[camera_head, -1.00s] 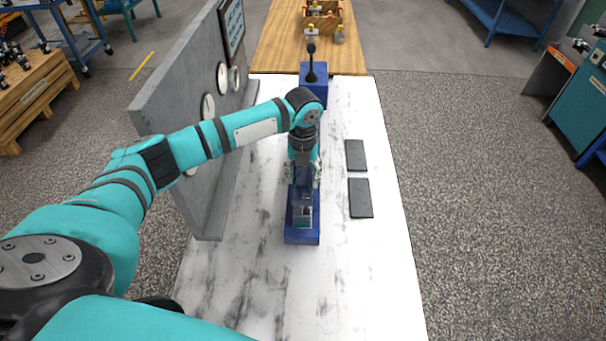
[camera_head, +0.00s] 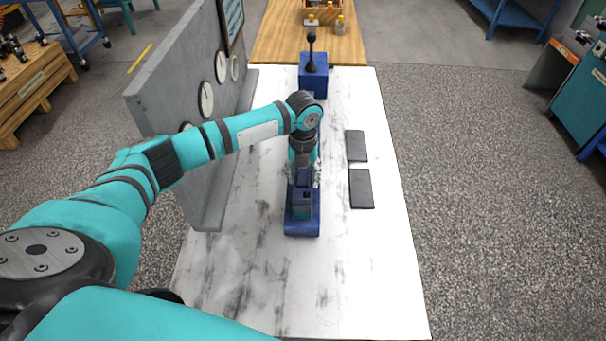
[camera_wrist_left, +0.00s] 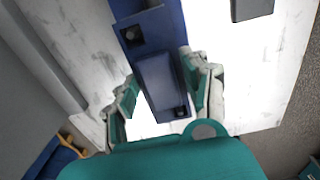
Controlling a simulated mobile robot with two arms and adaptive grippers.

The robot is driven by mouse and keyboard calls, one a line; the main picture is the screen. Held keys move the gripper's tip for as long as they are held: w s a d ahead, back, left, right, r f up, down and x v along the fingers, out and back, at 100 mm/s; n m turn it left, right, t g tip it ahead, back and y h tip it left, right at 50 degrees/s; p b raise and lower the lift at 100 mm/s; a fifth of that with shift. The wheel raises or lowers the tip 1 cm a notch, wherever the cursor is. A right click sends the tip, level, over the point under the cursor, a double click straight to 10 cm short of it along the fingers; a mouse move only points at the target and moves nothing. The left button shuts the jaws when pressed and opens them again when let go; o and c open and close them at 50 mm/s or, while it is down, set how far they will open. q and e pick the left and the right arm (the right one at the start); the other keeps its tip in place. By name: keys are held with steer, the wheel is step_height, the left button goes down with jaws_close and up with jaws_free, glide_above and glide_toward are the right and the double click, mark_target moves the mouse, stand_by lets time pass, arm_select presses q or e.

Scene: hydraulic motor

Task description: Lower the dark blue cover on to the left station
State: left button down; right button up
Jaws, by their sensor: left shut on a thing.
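My left gripper (camera_head: 303,181) is shut on the dark blue cover (camera_wrist_left: 160,82), with one finger on each side of it. The cover is over the blue station (camera_head: 302,228), which stands on the white marbled table. In the left wrist view, the station (camera_wrist_left: 168,20) shows beyond the cover, with a dark square opening beside it. The gripper and cover hide much of the station in the head view. I cannot tell whether the cover touches the station. My right gripper is not in view.
Two dark flat plates (camera_head: 361,188) lie on the table (camera_head: 370,285) right of the station. A blue block with a black lever (camera_head: 312,75) stands behind. A grey upright panel with gauges (camera_head: 172,105) runs along the left. The table's front is clear.

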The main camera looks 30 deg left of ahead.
arm_select(q)
steer(key=shift+f, duration=0.5)
stand_by(0.4)
steer(key=c, duration=0.5)
jaws_free()
steer(key=shift+c, duration=0.2)
